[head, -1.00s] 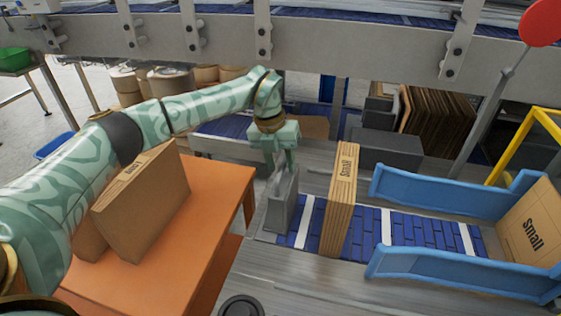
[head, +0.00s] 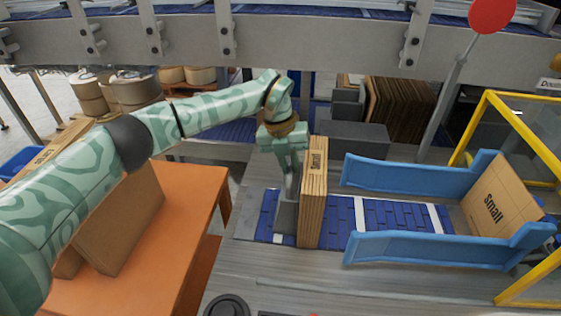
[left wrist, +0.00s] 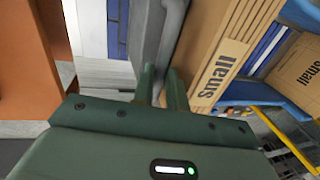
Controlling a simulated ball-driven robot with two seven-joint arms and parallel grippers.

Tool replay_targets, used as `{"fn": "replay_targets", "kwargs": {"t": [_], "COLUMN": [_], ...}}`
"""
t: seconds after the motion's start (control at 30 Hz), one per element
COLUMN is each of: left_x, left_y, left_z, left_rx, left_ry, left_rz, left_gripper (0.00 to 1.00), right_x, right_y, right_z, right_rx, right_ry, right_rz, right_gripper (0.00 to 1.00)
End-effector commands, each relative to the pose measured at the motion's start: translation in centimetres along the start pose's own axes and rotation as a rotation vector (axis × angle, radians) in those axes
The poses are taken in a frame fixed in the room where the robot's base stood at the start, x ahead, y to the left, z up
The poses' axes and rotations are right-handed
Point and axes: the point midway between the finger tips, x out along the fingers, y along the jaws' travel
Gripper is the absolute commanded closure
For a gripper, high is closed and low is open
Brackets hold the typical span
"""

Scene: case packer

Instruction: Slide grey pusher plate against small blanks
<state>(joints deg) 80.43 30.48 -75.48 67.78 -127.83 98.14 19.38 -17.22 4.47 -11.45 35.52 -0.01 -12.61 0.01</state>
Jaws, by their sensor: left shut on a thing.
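The grey pusher plate (head: 285,218) stands upright on the blue belt, just left of the upright stack of small blanks (head: 313,198). In the head view the plate looks right up against the stack's left face, but exact contact is hard to tell. My left gripper (head: 291,178) is shut on the upper part of the plate. In the left wrist view my left gripper (left wrist: 162,85) holds the grey plate (left wrist: 172,35), with the blanks (left wrist: 228,45), marked "small", close on its right. My right gripper is not in view.
Blue guide rails (head: 405,180) flank the belt (head: 395,214) to the right, with a carton panel (head: 497,207) at their far end. An orange table (head: 180,225) with a leaning carton blank stands left. A yellow frame (head: 530,130) is at right. Belt between stack and panel is clear.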

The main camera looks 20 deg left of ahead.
Motion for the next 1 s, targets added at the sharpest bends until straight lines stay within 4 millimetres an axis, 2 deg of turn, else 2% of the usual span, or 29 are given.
{"fn": "replay_targets", "kwargs": {"t": [0.13,0.17,0.2,0.23,0.57,0.73,1.0], "left_x": [-0.1,-0.1,-0.1,-0.1,-0.5,-3.6,-11.1], "left_y": [0.1,0.1,0.1,0.1,0.1,0.0,0.0], "left_z": [0.1,0.1,0.1,0.1,0.1,0.1,0.1], "left_rx": [0.000,0.000,-0.001,-0.001,0.000,-0.001,0.000], "left_ry": [-0.004,-0.004,-0.004,-0.004,-0.004,-0.006,-0.009], "left_rz": [0.000,0.000,0.000,0.000,0.000,-0.001,-0.001], "left_gripper": [1.00,0.77,0.66,0.64,0.64,0.64,0.64], "right_x": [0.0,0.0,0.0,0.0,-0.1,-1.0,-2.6], "right_y": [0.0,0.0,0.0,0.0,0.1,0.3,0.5], "right_z": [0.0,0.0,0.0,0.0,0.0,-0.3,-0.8], "right_rx": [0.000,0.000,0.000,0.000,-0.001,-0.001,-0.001], "right_ry": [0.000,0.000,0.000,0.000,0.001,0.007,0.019], "right_rz": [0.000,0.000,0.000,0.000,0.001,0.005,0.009], "right_gripper": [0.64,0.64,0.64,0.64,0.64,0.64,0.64]}}
